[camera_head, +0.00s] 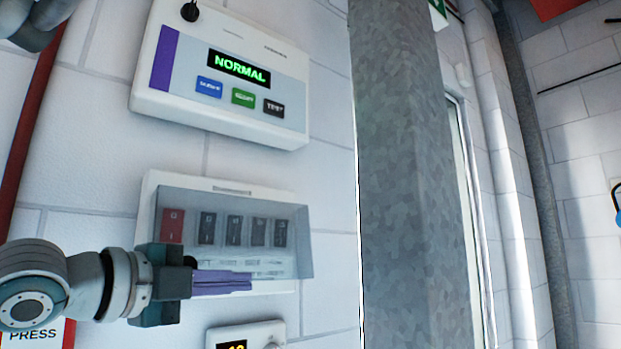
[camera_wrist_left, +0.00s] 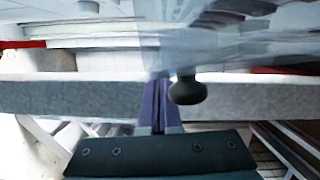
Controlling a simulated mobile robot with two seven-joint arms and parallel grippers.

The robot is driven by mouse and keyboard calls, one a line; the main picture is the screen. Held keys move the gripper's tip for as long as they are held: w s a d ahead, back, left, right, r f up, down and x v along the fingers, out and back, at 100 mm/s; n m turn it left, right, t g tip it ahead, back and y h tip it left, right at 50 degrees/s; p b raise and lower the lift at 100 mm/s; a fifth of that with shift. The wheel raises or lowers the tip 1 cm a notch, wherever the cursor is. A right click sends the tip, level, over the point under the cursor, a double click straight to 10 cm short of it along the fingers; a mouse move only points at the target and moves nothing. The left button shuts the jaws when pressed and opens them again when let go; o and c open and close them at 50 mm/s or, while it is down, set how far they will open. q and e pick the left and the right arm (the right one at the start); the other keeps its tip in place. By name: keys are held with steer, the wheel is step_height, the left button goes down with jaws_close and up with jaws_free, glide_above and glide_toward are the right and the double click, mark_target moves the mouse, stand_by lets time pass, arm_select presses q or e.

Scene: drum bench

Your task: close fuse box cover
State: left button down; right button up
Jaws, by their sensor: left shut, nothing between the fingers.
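The fuse box (camera_head: 147,215) is a white wall box with a row of one red and several dark switches, left of centre in the head view. Its see-through grey cover (camera_head: 290,262) hangs in front of the switches. The lower edge stands out from the box, so the cover looks partly open. My left gripper (camera_head: 246,281) has its purple fingers shut and empty at the cover's lower edge; I cannot tell whether they touch it. The fingers (camera_wrist_left: 160,103) also show in the left wrist view, beside a dark round knob (camera_wrist_left: 188,90) and the blurred clear cover (camera_wrist_left: 225,48).
A white panel (camera_head: 225,115) reading NORMAL is above the fuse box. Another white unit (camera_head: 283,328) with a display is below it. A grey metal column (camera_head: 410,170) rises to the right. A red sign marked PRESS (camera_head: 69,332) is at lower left.

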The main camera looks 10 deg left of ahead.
arm_select(q)
steer(key=shift+w+a+f+m+b, duration=0.35)
steer(key=shift+w+a+f+m, duration=0.1)
steer(key=shift+a+m, duration=0.15)
arm_select(e)
steer(key=shift+w+a+f, duration=0.25)
steer(key=shift+a+f, duration=0.05)
steer(key=shift+f, duration=0.15)
arm_select(q)
steer(key=shift+d, duration=0.1)
